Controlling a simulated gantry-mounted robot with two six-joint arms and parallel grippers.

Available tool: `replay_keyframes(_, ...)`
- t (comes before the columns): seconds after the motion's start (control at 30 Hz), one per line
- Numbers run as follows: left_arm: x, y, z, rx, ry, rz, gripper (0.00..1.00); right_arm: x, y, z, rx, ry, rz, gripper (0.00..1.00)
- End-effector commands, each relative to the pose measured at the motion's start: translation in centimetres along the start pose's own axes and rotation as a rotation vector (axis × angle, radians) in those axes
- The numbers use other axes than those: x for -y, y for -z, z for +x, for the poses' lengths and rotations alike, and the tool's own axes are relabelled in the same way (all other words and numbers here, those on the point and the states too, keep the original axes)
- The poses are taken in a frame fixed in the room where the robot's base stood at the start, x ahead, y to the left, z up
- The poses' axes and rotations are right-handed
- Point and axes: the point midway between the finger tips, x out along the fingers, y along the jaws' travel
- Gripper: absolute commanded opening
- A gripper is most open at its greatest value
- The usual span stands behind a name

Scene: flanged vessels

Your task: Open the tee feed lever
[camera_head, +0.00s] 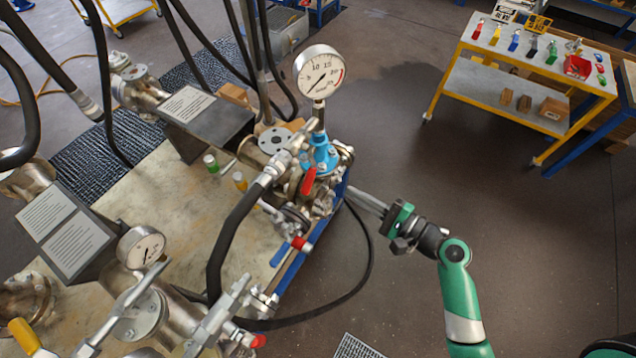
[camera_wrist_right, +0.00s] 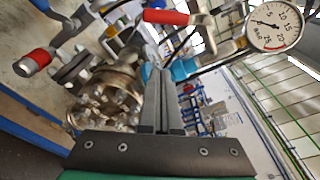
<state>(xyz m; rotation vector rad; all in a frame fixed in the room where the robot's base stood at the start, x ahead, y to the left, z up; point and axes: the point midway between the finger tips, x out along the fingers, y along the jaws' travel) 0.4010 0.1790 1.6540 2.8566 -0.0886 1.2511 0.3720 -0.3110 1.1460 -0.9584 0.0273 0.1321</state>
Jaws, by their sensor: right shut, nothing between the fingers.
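A red lever handle (camera_head: 308,180) stands at the pipe tee below the blue fitting (camera_head: 321,154). A red-and-blue handle (camera_head: 292,249) sits lower on the same assembly. No label tells which is the tee feed lever. In the right wrist view the red handle (camera_wrist_right: 165,17) shows above the fingertips, and a red handle end (camera_wrist_right: 38,62) shows at the left. My right gripper (camera_head: 358,194) is to the right of the assembly, its fingers pointing at it. The fingers (camera_wrist_right: 163,78) are shut and empty; the red handle is apart from them. My left gripper is out of view.
A large gauge (camera_head: 319,73) rises above the tee. Black hoses (camera_head: 230,235) cross the bench, and one loops on the floor below my right gripper. A yellow cart (camera_head: 500,90) with small coloured items stands at upper right. The floor right of the bench is mostly clear.

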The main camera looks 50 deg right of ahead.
Motion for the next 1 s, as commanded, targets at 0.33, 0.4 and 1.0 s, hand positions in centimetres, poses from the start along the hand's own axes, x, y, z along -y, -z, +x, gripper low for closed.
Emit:
replay_keyframes(0.33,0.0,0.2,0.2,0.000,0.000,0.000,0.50,0.0,-0.2,6.9,0.005,-0.002,-0.004,0.00)
replay_keyframes(0.4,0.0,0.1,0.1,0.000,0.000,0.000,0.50,0.0,-0.2,8.4,0.005,-0.001,-0.002,0.00)
replay_keyframes(1.0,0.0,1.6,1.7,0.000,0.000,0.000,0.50,0.0,-3.9,7.9,0.000,0.000,-0.002,0.00)
